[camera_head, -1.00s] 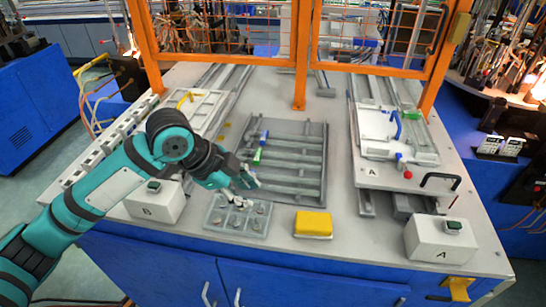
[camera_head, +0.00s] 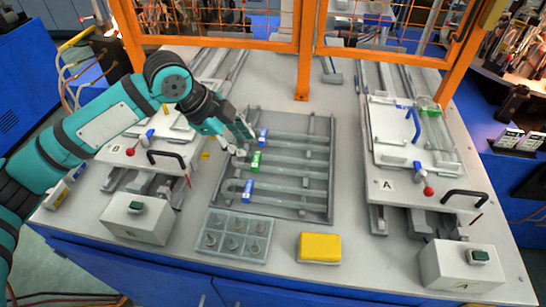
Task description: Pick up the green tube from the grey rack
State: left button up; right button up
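The grey rack (camera_head: 325,209) lies on the table left of centre, holding clear tubes lying across it. The green tube (camera_head: 256,162) is the middle one, with a green cap at its left end. A blue-capped tube (camera_head: 263,137) lies behind it and another blue-capped tube (camera_head: 248,190) lies in front. My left gripper (camera_head: 239,142) hangs over the rack's left edge, just up-left of the green cap. Its fingers look apart with nothing between them. It appears clear of the green tube. My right gripper is not in view.
A grey block with several round fittings (camera_head: 235,238) and a yellow sponge-like block (camera_head: 319,247) sit in front of the rack. Fixture A (camera_head: 417,180) stands at right, fixture B (camera_head: 127,165) at left. An orange frame (camera_head: 303,50) stands behind.

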pick_arm(q)
jog(key=p, duration=0.2)
send_near(270, 168)
jog(key=x, duration=0.4)
jog(key=shift+w+a, duration=0.15)
jog(key=p+x, duration=0.2)
jog(key=x, duration=0.2)
jog(key=shift+d+f, duration=0.3)
jog(key=shift+f, duration=0.15)
grip_shut()
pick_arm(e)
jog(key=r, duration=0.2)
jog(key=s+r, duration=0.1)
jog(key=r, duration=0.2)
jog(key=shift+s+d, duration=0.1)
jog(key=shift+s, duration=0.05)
